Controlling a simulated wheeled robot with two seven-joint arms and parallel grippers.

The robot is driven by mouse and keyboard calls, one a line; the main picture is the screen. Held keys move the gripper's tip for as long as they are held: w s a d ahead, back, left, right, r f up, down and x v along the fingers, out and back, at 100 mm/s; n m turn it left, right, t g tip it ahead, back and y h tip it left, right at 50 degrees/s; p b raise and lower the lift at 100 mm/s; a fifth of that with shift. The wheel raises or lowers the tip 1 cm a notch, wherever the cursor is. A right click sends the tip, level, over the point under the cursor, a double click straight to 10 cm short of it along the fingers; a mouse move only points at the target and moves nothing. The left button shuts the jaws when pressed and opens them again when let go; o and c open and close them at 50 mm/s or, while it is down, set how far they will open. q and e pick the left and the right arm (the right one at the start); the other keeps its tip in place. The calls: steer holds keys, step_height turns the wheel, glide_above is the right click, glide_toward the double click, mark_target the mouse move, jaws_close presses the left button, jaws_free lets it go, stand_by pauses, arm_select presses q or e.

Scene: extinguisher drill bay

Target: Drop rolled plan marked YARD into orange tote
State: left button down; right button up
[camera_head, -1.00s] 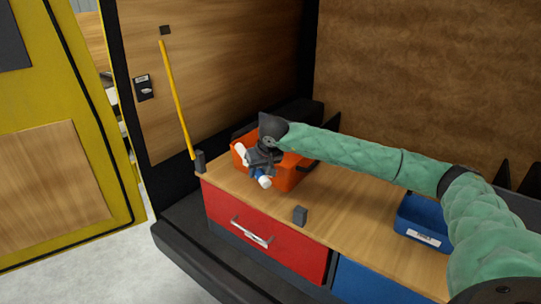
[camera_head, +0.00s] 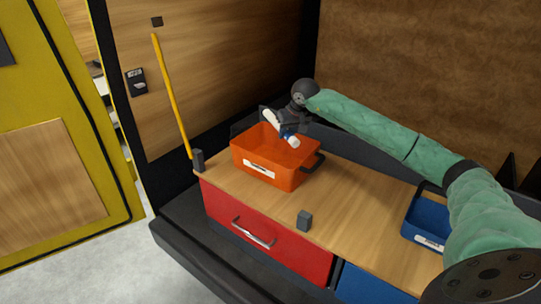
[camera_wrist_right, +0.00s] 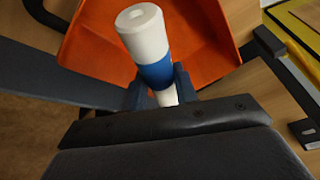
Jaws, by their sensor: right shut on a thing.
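A white rolled plan with a blue band shows in the head view (camera_head: 271,119) and in the right wrist view (camera_wrist_right: 147,38). No marking on it can be read. My right gripper (camera_head: 283,129) is shut on the roll around its middle; its fingers also show in the wrist view (camera_wrist_right: 156,92). The roll is tilted and held above the orange tote (camera_head: 285,180). The tote stands on the wooden top with a white label on its front; its orange inside shows behind the roll in the wrist view (camera_wrist_right: 90,50). My left gripper is not in view.
A blue tote (camera_head: 424,222) stands at the right of the wooden worktop (camera_head: 345,205). A small dark block (camera_head: 304,220) is at the front edge. A yellow pole (camera_head: 172,97) rises at the left end. The worktop between the totes is clear.

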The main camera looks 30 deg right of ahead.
steer(key=shift+f, duration=2.8)
steer(key=o, duration=1)
steer(key=shift+o, duration=0.2)
